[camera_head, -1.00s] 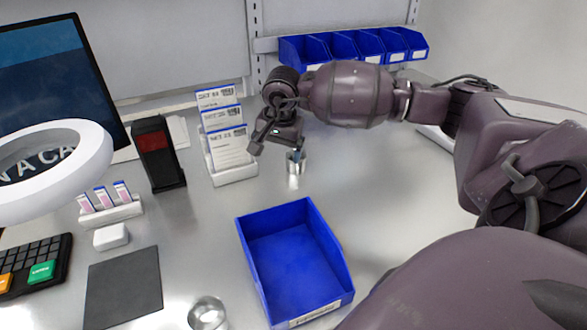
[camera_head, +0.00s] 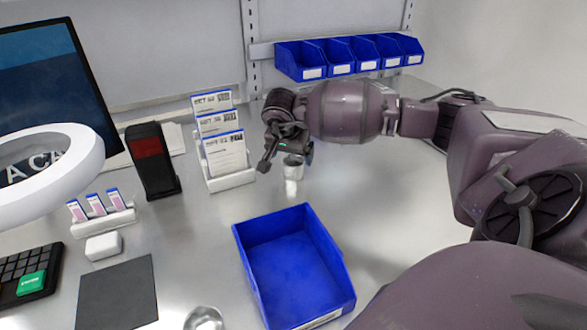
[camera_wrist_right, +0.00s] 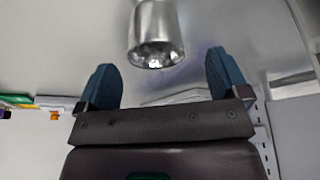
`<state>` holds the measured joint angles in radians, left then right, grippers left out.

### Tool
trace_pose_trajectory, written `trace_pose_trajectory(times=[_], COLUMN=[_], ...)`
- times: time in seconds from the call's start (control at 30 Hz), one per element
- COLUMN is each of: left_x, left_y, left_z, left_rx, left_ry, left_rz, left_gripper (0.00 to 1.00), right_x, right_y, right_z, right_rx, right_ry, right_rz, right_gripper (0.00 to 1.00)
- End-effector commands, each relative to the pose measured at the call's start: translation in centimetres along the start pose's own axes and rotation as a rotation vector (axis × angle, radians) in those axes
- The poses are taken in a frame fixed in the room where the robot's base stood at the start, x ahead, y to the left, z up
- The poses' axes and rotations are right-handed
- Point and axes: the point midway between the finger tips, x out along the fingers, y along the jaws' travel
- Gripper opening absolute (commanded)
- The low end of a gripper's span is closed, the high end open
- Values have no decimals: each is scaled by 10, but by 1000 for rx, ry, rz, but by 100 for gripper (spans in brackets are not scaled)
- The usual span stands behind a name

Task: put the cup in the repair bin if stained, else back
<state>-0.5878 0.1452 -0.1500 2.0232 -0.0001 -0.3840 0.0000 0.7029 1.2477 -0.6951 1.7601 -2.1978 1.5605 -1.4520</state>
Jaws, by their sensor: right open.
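A shiny metal cup (camera_head: 292,172) stands on the grey worktop just below my right gripper (camera_head: 287,156). In the right wrist view the cup (camera_wrist_right: 155,35) shows between and beyond the two open blue-tipped fingers of that gripper (camera_wrist_right: 160,62), with clear space to each finger. I cannot see any stain on the part that shows. A large open blue bin (camera_head: 342,268) is in front of the cup and looks empty; its front label is unreadable. My left gripper is not in view.
Another metal object (camera_head: 205,319) is cut off at the bottom edge. A white card holder (camera_head: 232,181) and a black-and-red device (camera_head: 152,160) stand left of my right gripper. Small blue bins (camera_head: 350,56) hang behind. A ring lamp (camera_head: 45,175) is at left. The worktop right of the blue bin is clear.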

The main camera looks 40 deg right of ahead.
Motion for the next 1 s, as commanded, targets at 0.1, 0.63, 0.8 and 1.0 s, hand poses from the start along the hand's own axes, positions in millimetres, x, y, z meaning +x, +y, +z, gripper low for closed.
trace_pose_trajectory(times=[0.1, 0.63, 0.8, 1.0], left_x=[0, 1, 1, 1], left_y=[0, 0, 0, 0], left_z=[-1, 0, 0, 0], left_rx=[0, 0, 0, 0], left_ry=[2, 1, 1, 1], left_rz=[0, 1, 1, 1], left_gripper=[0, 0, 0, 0], right_x=[16, 42, 42, 42], right_y=[3, 3, 3, 3], right_z=[5, 5, 5, 5], right_rx=[0, -1, 0, 0], right_ry=[-4, -1, -1, -1], right_rz=[3, 0, 0, 0], right_gripper=[93, 81, 55, 36])
